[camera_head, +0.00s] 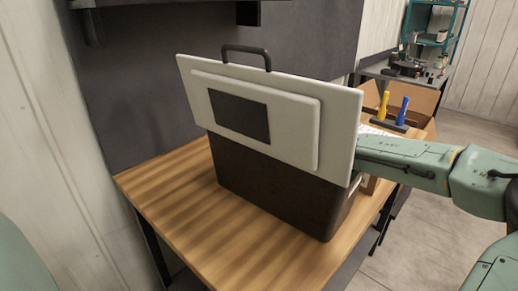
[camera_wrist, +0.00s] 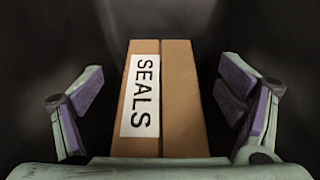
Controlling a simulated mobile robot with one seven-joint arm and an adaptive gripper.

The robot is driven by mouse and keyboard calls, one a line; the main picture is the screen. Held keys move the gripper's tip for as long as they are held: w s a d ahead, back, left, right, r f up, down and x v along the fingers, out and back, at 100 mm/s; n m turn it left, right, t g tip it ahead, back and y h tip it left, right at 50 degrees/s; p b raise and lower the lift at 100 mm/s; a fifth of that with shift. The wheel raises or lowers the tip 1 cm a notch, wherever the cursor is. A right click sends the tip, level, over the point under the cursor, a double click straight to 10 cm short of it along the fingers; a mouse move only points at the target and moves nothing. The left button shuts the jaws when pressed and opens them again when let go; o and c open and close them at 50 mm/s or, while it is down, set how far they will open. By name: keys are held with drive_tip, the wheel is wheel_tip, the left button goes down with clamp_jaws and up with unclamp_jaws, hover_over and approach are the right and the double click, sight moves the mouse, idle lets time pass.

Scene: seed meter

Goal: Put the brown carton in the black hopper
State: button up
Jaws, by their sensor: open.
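The black hopper (camera_head: 270,185) stands on a wooden table in the head view, its pale lid (camera_head: 335,110) raised and facing the camera. The lid hides the hopper's opening and my gripper in that view. In the wrist view, the brown carton (camera_wrist: 182,100) with a white "SEALS" label lies between the spread purple-padded fingers of my gripper (camera_wrist: 160,92). Dark gaps separate the carton from the pads on both sides. Dark surfaces surround it, like the inside of the hopper. Whether the carton rests on the hopper's floor cannot be seen clearly.
The wooden table (camera_head: 165,190) is bare left of and in front of the hopper. A dark handle (camera_head: 246,50) stands up on the lid's top edge. Blue and yellow handled items (camera_head: 393,108) and an open cardboard box (camera_head: 425,100) are behind at right.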

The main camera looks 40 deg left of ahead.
drive_tip(key=shift+s+f, duration=0.1)
drive_tip(key=shift+f, duration=0.15)
drive_tip(key=shift+r+p, duration=0.35)
drive_tip(key=shift+p, duration=0.05)
drive_tip(key=b+v, duration=0.3)
drive_tip(key=v, duration=0.9)
drive_tip(key=shift+r, duration=0.4)
